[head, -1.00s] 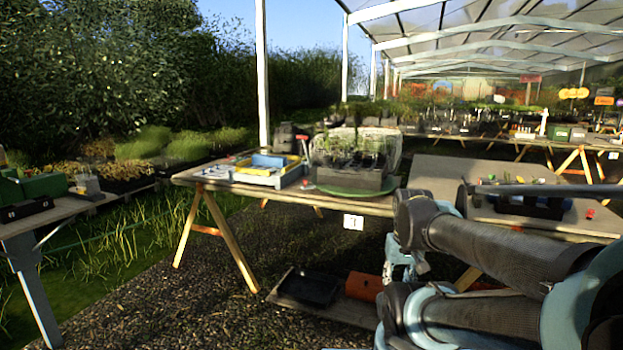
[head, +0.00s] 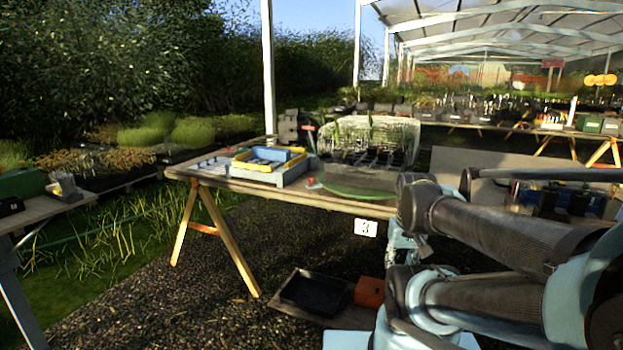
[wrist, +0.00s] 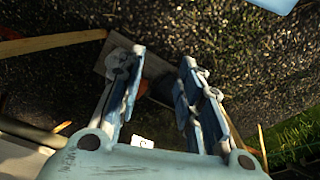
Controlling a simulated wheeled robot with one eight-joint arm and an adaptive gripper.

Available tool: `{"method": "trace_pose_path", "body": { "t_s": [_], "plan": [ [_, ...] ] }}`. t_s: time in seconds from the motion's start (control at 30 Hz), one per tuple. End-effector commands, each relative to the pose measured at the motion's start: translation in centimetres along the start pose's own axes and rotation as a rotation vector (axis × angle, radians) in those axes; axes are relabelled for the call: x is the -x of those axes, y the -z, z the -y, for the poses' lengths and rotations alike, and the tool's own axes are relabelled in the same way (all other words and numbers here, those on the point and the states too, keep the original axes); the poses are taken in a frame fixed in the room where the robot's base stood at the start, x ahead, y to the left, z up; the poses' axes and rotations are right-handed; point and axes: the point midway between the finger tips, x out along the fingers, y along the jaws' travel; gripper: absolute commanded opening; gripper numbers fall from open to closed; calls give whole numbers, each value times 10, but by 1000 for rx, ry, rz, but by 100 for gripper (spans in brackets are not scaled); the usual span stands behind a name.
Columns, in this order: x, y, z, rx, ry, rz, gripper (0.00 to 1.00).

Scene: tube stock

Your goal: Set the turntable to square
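The turntable is a round green disc (head: 357,184) on the wooden trestle table (head: 250,190). A tray of seedlings (head: 368,140) stands at the disc's back edge; I cannot tell whether it rests on the disc or behind it. A small red piece (head: 311,183) is at the disc's left edge. Whether the disc is turned square to the table cannot be told. My gripper (wrist: 157,72) is open in the wrist view, with only gravel and blurred things below between its fingers. It is away from the turntable; the head view shows my arm at right, not the fingertips.
A blue and yellow tray (head: 270,163) sits left of the disc. A label marked 3 (head: 366,228) hangs at the table's front edge. A black tray (head: 312,291) and an orange pot (head: 369,292) are low beneath. Another bench (head: 50,217) is at left. Gravel lies open between.

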Motion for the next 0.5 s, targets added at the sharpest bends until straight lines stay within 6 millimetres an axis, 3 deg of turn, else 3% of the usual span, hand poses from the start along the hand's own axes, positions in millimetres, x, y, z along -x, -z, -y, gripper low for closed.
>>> {"method": "trace_pose_path", "body": {
  "t_s": [0.07,0.1,0.27,0.37,0.5],
  "plan": [
    [0,0,0,0,0,0,33],
    [0,0,0,0,0,0,39],
    [14,1,2,9,2,-16,39],
    [28,22,5,24,6,-23,39],
    [56,64,14,59,15,-40,39]
  ]
}}
